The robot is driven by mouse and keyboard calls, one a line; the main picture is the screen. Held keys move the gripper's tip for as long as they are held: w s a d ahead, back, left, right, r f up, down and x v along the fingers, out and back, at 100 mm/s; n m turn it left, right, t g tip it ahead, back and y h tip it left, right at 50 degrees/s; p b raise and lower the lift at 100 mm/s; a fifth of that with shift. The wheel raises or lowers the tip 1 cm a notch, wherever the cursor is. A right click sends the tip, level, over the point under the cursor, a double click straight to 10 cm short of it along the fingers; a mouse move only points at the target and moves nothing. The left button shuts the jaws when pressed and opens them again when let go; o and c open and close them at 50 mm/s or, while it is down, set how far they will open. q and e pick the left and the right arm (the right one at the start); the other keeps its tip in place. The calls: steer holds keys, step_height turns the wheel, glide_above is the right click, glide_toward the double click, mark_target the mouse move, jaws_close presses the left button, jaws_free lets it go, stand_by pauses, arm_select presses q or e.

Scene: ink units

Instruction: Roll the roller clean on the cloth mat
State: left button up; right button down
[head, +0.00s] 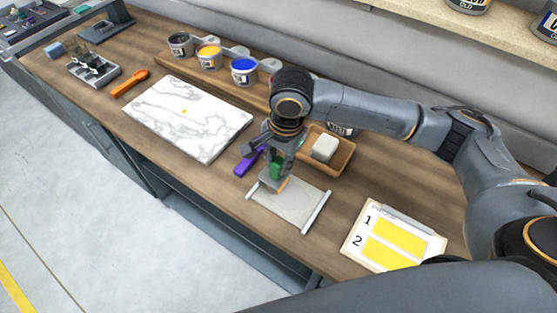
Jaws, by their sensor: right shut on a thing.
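The pale cloth mat (300,208) lies flat on the bench, with a white bar along its left and right ends. My right gripper (276,172) is above the mat's far left part, pointing down. It is shut on a tool with a green handle (276,169), which I take to be the roller. The tool's grey lower end, with a little yellow-orange at its edge, is low at the mat. I cannot tell whether it touches the cloth. The gripper hides much of the tool. My left gripper is not in view.
A purple-handled item (246,163) lies left of the gripper. A marble slab (187,117) is farther left. A wooden tray (341,163) with a white block (325,148) stands behind right. A card with yellow patches (393,237) lies right of the mat. Ink pots (209,57) stand behind.

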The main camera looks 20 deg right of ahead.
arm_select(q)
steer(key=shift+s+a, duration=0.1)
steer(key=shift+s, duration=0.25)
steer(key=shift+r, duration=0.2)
arm_select(e)
steer(key=shift+f, duration=0.55)
arm_select(q)
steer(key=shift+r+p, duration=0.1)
steer(key=shift+p, duration=0.2)
